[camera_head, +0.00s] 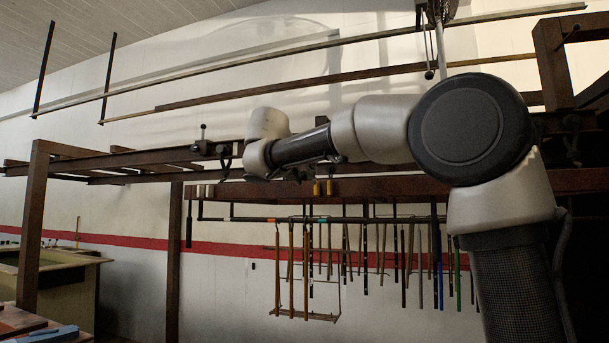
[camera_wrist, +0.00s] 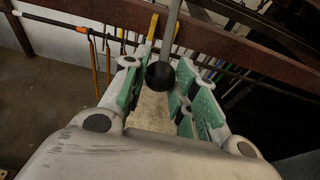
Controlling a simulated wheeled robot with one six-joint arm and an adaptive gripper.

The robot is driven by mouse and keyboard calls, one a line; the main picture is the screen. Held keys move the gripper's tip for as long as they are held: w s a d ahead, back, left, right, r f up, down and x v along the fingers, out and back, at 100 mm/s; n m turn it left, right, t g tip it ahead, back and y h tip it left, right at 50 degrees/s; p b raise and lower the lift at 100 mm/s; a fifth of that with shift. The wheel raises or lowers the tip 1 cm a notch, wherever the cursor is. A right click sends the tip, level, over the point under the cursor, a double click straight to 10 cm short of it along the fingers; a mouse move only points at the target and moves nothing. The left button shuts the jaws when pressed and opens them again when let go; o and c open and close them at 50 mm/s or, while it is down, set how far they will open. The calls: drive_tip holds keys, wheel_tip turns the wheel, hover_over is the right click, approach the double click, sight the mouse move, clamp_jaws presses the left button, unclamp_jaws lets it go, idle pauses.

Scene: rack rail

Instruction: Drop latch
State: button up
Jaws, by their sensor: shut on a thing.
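A round black knob (camera_wrist: 159,75) sits at the end of a straight grey rod (camera_wrist: 170,30) in the wrist view. It looks like the latch's handle. My gripper (camera_wrist: 157,82) has its green-padded fingers on either side of the knob and is shut on it. In the head view my gripper (camera_head: 290,174) is by the rusty rack beam, partly hidden by my wrist. The knob and rod it holds cannot be made out there. The latch's catch end is not visible.
A small upright lever with a dark ball (camera_head: 203,137) stands on the rack beam (camera_head: 130,159) left of my wrist. Several coloured rods and tools (camera_head: 360,250) hang from a rail below. Long rails (camera_head: 250,62) run above my arm. A greenish bin (camera_head: 60,285) stands lower left.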

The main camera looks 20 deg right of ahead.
idle(0.3)
drive_tip(key=w+d+f, duration=1)
drive_tip(key=w, duration=0.4)
drive_tip(key=shift+w+d, duration=0.3)
drive_tip(key=o, duration=0.9)
idle(0.9)
drive_tip(key=shift+o, duration=0.2)
drive_tip(key=s+a, duration=0.4)
drive_tip(key=s, duration=0.1)
drive_tip(key=shift+s, duration=0.35)
drive_tip(key=shift+a, duration=0.1)
